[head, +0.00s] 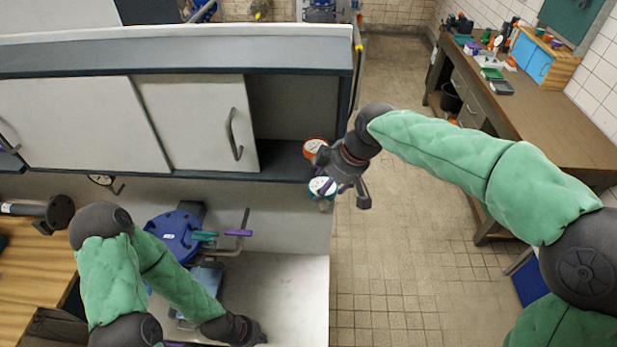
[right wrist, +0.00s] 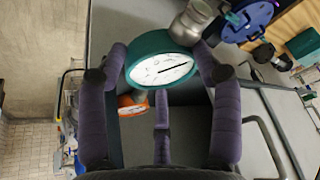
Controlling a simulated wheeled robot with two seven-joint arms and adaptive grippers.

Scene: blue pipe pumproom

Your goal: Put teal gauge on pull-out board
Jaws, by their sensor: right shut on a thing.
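The teal gauge (right wrist: 162,68) has a white dial and a metal stem; my right gripper (right wrist: 163,55) is shut on it, with purple fingers on both sides. In the head view the teal gauge (head: 322,187) hangs at the right gripper (head: 338,187), just below the right end of the cabinet ledge. My left gripper (head: 245,332) is at the bottom edge, mostly cut off, and its fingers are not clear. A wooden surface (head: 35,285) shows at the far left; I cannot tell whether it is the pull-out board.
An orange gauge (head: 315,149) sits on the cabinet shelf's right end, close to my right gripper. The cabinet has white sliding doors (head: 85,120). A blue flanged pipe part (head: 175,235) lies below. A cluttered workbench (head: 535,110) stands at right. The tiled floor (head: 390,260) between is clear.

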